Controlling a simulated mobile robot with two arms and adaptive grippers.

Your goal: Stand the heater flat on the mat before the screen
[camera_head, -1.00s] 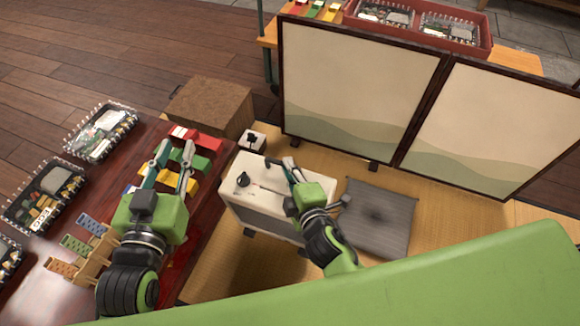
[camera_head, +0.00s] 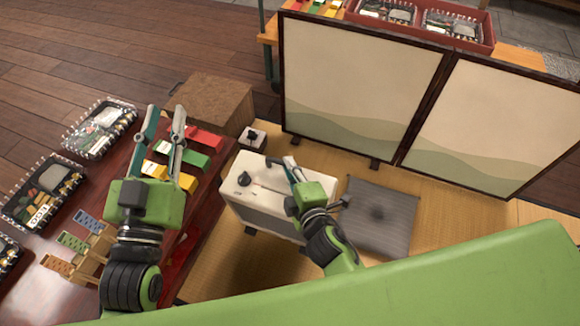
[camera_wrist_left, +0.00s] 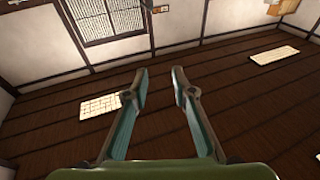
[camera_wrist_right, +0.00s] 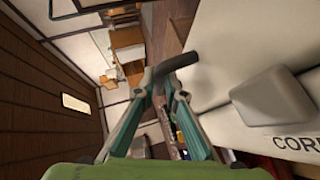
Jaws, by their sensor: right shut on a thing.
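The heater (camera_head: 268,208), a cream box with a dark knob and small dark feet, is left of the grey mat (camera_head: 385,232). The folding screen (camera_head: 360,85) stands behind, pale with a dark frame. My right gripper (camera_head: 290,166) is shut on the heater's dark handle, which also shows in the right wrist view (camera_wrist_right: 180,62). The heater looks upright; I cannot tell whether its feet touch the floor. My left gripper (camera_head: 166,110) is open and empty above the low table's far end; its open fingers also show in the left wrist view (camera_wrist_left: 159,72).
The dark red low table (camera_head: 205,222) at left carries clear-lidded lunch boxes (camera_head: 100,130) and coloured blocks (camera_head: 203,138). A brown box (camera_head: 214,100) and a small white block with a black knob (camera_head: 252,138) stand behind the heater. Tatami floor (camera_head: 430,215) is bare right of the mat.

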